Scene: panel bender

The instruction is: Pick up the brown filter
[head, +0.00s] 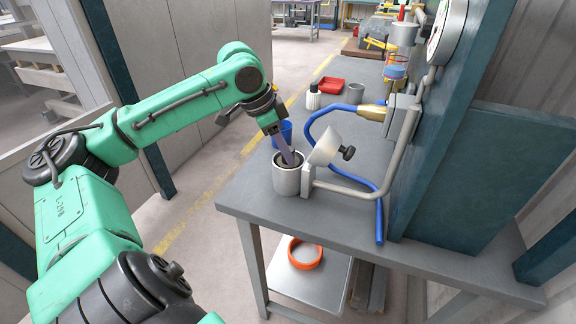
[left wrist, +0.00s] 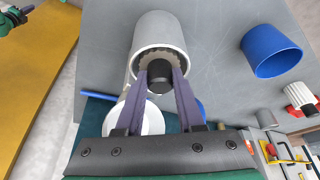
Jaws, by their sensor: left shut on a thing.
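The brown filter (left wrist: 158,55) sits inside an upright grey cup (left wrist: 160,30); its ridged rim and a dark round middle part show in the left wrist view. My left gripper (left wrist: 160,72) has its purple fingers at the cup's mouth, shut on the filter's dark middle part. In the head view the left gripper (head: 289,158) points down into the grey cup (head: 287,181) near the bench's front left edge. The filter is mostly hidden there by the cup and fingers. My right gripper does not show.
A blue cup (head: 283,133) is close behind. A blue hose (head: 322,118) loops over the bench (head: 350,207). A red tray (head: 331,85) lies farther back.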

